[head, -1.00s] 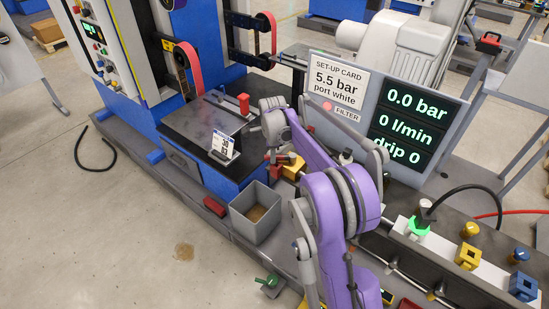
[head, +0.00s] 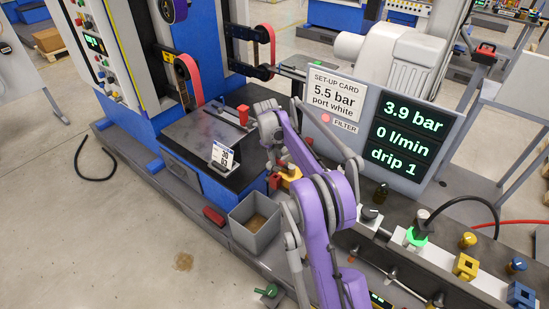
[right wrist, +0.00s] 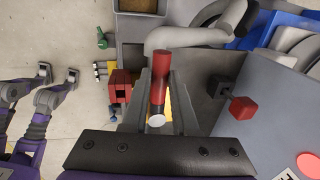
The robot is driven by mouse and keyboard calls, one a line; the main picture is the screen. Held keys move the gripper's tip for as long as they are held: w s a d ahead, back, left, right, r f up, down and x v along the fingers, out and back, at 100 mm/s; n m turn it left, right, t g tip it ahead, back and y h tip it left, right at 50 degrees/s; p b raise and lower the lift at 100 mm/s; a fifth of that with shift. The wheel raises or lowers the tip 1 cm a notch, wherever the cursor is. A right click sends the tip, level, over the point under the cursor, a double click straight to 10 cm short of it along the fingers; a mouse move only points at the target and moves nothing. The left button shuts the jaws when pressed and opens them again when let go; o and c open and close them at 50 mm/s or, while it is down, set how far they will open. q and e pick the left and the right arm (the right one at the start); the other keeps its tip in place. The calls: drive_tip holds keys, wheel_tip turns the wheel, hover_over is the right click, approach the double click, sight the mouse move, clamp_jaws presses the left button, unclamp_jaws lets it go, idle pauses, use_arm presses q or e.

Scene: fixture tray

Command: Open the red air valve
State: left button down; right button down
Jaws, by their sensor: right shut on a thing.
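In the head view, the right gripper (head: 279,172) is beside the dark bench top, and the handle is mostly hidden there. The display (head: 410,132) reads 3.9 bar, 0 l/min, drip 1. The set-up card (head: 337,93) says 5.5 bar, port white. I cannot make out my left gripper.
A grey bin (head: 255,222) stands in front of the bench. A red block (right wrist: 122,82) and a red knob on a black stem (right wrist: 243,107) flank the gripper. A green-lit fitting (head: 417,237), yellow blocks and blue blocks line the rail at right. The floor at left is mostly clear.

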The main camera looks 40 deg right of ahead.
drive_tip(key=shift+d, duration=0.1)
idle(0.4)
drive_tip(key=c, duration=0.7)
unclamp_jaws()
drive_tip(key=r, duration=0.3)
drive_tip(key=a+r, duration=0.1)
drive_tip(key=r, duration=0.3)
drive_tip(key=a+r, duration=0.1)
drive_tip(key=r, duration=0.2)
drive_tip(key=shift+s+r+p, duration=0.25)
drive_tip(key=shift+r+p, duration=0.05)
drive_tip(key=shift+r, duration=0.05)
